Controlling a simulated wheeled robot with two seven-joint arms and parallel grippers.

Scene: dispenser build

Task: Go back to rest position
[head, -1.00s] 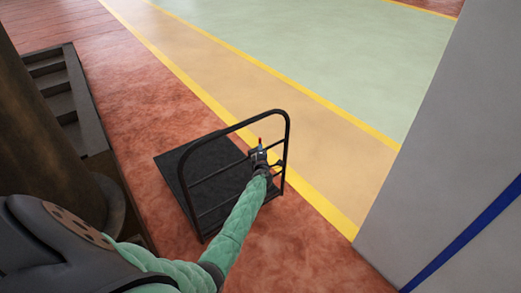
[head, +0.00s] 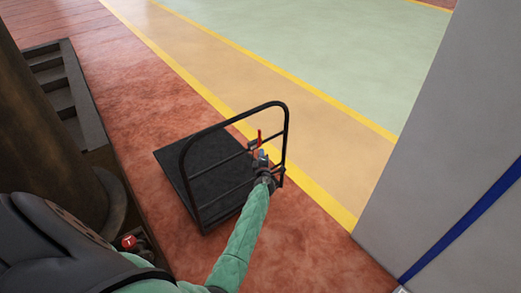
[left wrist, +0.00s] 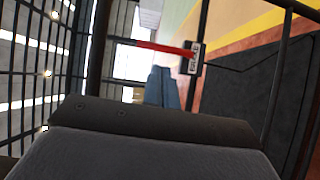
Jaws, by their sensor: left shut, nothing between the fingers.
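My left gripper (head: 262,155) is at the upright handle frame of a black platform cart (head: 190,160), with its arm reaching in from the bottom. The gripper is shut and holds nothing. In the left wrist view its blue-grey fingers (left wrist: 163,88) are together, just below a red lever (left wrist: 165,48) with a white label at one end. The red lever also shows in the head view (head: 259,137), just beyond the fingertips. I cannot tell whether the fingers touch it. My right gripper is not in view.
A brown column (head: 40,130) and dark steps (head: 55,85) stand at the left. A grey wall with a blue stripe (head: 430,170) closes off the right. Beyond the cart, the orange lane and green floor (head: 330,60) are clear. A small red round part (head: 129,242) shows at lower left.

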